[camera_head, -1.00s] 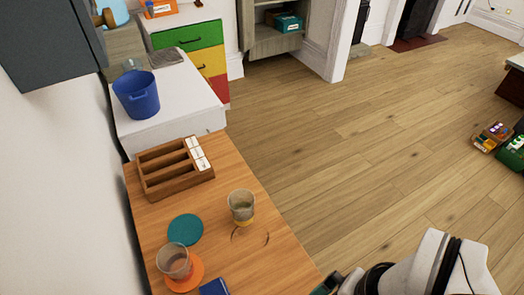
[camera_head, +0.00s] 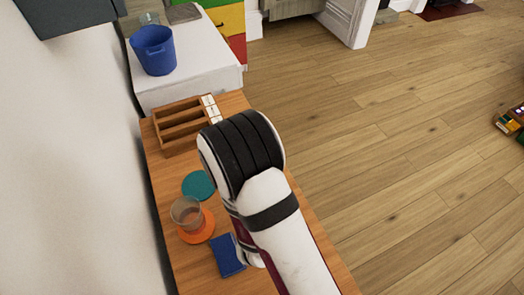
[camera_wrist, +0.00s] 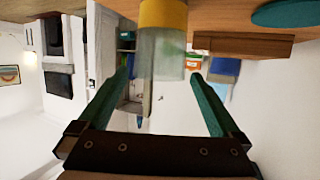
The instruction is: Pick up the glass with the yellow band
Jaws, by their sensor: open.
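The glass with the yellow band (camera_wrist: 168,55) shows upside down in the wrist view, hanging from the wooden table top at the upper edge of the picture. Its yellow band (camera_wrist: 163,15) is at the base, against the table. My gripper (camera_wrist: 159,75) is open, with its two teal fingers on either side of the glass in the picture and gaps on both sides. How far the fingertips reach along the glass is hard to tell. In the head view my arm hides this glass and the gripper.
Another glass (camera_head: 187,211) stands on an orange coaster (camera_head: 203,232). Near it lie a teal coaster (camera_head: 198,185) and a dark blue book (camera_head: 227,256). A wooden compartment tray (camera_head: 165,146) is at the table's far end. A blue bucket (camera_head: 154,52) stands on the white cabinet beyond.

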